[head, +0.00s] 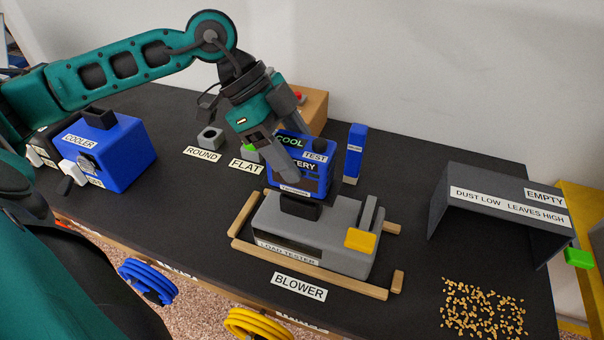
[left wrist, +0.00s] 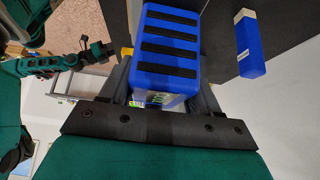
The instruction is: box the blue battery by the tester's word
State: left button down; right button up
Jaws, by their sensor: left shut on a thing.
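The blue battery (head: 318,179) is in the jaws of my left gripper (head: 278,152), over the grey load tester (head: 325,238). Its blue body with black ribs fills the space between the fingers in the left wrist view (left wrist: 170,48). The battery is at the tester's dark raised block (head: 299,207); I cannot tell whether it touches it. Green letters reading COOL (head: 289,141) and a TEST label (head: 315,157) show there. A small teal arm, apparently my right one, shows in the left wrist view (left wrist: 45,65); its jaws are too small to read.
Wooden rails (head: 310,272) frame the tester. A slim blue block (head: 356,150) stands behind it. A blue COOLER box (head: 118,155) is at left. A grey open-fronted cover (head: 500,195), labelled EMPTY, DUST LOW and LEAVES HIGH, stands right, with scattered tan bits (head: 483,308) before it.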

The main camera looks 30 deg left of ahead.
aim_at(300, 143)
pick_arm(q)
jog(key=shift+r+p, duration=0.8)
jog(key=shift+r, duration=0.75)
